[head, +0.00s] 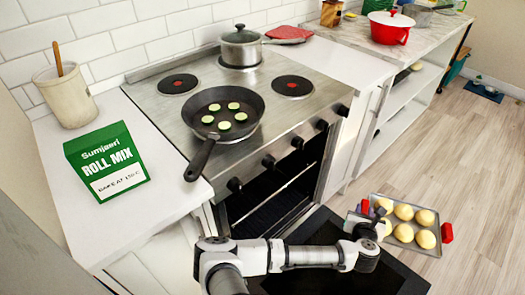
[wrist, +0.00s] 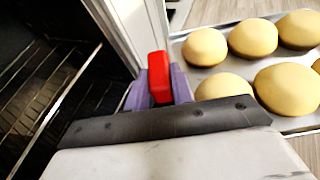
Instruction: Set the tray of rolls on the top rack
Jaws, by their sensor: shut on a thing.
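The metal tray (head: 415,250) carries several round pale yellow rolls (head: 425,239) and has a red grip (head: 447,232) at its right end. My gripper (head: 378,210) is at the tray's left end, to the right of the oven. In the wrist view my gripper's purple fingers (wrist: 160,92) are shut on the near red handle (wrist: 160,70), and the tray (wrist: 200,74) extends beyond them. The oven (head: 270,197) is open, and wire racks (wrist: 38,125) show in its dark inside at the left of the wrist view. The tray is outside the oven.
The lowered oven door (head: 325,268) lies below my arm. On the stove stand a frying pan (head: 205,125) with green slices and a lidded pot (head: 240,48). A white cabinet (head: 350,140) adjoins the oven's right side. The wooden floor (head: 480,150) at right is open.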

